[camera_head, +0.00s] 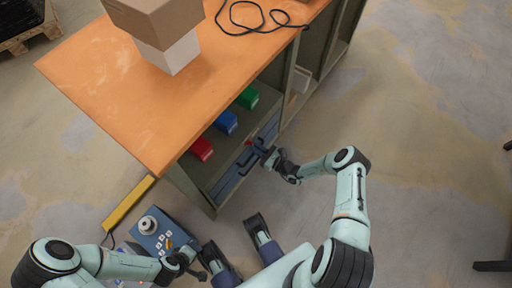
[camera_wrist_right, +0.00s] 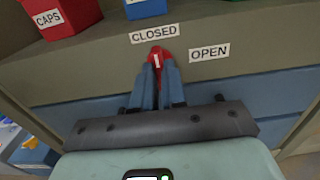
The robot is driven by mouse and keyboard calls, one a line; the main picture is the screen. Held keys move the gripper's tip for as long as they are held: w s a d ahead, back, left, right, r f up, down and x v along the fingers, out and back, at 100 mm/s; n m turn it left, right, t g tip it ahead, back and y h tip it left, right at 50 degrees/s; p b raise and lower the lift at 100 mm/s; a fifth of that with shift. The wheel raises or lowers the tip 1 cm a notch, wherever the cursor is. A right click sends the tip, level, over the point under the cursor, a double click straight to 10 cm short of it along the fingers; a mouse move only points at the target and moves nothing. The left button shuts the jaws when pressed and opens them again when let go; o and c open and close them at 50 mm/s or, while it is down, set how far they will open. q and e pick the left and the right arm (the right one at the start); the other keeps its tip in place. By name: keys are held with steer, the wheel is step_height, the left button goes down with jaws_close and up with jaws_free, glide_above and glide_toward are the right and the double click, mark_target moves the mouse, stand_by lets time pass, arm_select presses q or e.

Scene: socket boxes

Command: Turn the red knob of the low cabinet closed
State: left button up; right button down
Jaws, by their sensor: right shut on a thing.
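The red knob (camera_wrist_right: 157,53) is on the front of the low cabinet (camera_wrist_right: 60,72), just below the CLOSED label (camera_wrist_right: 153,37). The OPEN label (camera_wrist_right: 209,52) is to its right. The knob's white mark points up, toward CLOSED. My right gripper (camera_wrist_right: 157,72) is shut on the knob, and its blue fingers hide the lower part. In the head view the knob (camera_head: 249,142) is a small red spot at my right gripper (camera_head: 262,151). My left gripper (camera_head: 203,268) is low in the head view, away from the cabinet; its jaw opening is unclear.
Red (camera_head: 201,149), blue (camera_head: 225,122) and green (camera_head: 248,98) bins stand on the shelf above the knob. An orange worktop (camera_head: 130,80) carries boxes (camera_head: 160,20) and a black cable (camera_head: 250,27). A blue box with a dial (camera_head: 158,234) stands near my left arm.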

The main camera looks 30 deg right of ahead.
arm_select(q)
steer(key=shift+s, duration=0.1)
stand_by(0.4)
arm_select(e)
steer(key=c, duration=1.2)
jaws_free()
arm_select(q)
steer(key=shift+s+d+r+g+p, duration=0.25)
steer(key=shift+s+d+r+p, duration=0.1)
steer(key=shift+s+r+p, duration=0.3)
steer(key=shift+s+d+r+g+p, duration=0.3)
steer(key=shift+s+r, duration=0.15)
steer(key=shift+s, duration=0.25)
arm_select(e)
steer(key=shift+v, duration=6.7)
